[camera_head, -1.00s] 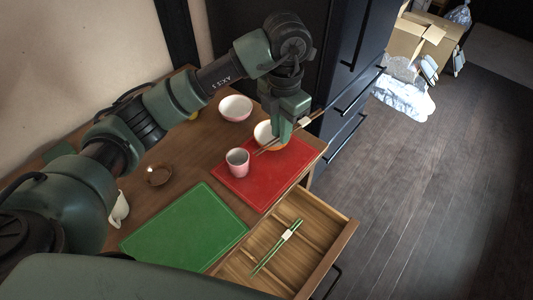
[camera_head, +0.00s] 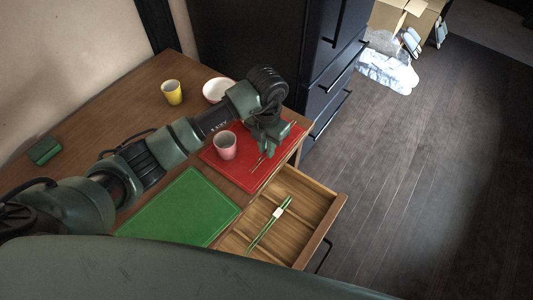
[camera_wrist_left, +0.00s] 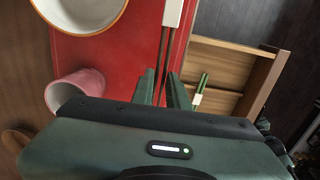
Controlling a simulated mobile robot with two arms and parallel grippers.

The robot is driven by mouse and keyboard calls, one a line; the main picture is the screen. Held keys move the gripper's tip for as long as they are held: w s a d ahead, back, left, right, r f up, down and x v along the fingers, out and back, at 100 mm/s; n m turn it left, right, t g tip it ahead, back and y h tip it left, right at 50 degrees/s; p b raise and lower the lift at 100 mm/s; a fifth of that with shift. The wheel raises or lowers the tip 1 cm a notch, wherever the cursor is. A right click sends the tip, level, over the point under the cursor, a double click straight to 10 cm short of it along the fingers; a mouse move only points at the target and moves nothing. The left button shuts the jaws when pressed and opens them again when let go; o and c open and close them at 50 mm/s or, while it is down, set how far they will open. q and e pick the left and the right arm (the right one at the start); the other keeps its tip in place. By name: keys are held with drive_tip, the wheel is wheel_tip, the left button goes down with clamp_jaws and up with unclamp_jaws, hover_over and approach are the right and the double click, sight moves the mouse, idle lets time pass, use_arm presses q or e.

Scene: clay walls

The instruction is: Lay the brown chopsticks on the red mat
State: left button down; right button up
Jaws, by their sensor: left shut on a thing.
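The brown chopsticks (camera_wrist_left: 165,48) with a white band run between the fingers of my left gripper (camera_wrist_left: 161,88) in the left wrist view. In the head view my left gripper (camera_head: 268,150) is low over the right part of the red mat (camera_head: 237,176), and thin chopstick ends (camera_head: 259,161) show beside it. The gripper is shut on the chopsticks. They lie over the mat, near its drawer-side edge. I cannot tell whether they touch it. My right gripper is not in view.
A pink cup (camera_head: 224,146) stands on the mat, left of the gripper. A bowl (camera_wrist_left: 80,14) is close by in the wrist view. The open drawer (camera_head: 318,190) holds green chopsticks (camera_head: 270,222). A green mat (camera_head: 180,208), white bowl (camera_head: 216,90) and yellow cup (camera_head: 172,92) are on the table.

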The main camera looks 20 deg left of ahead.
sight(266, 162)
use_arm(q)
wheel_tip(266, 162, down, 4)
drive_tip(key=shift+f, duration=0.1)
drive_tip(key=shift+f, duration=0.15)
drive_tip(key=c, duration=1.4)
unclamp_jaws()
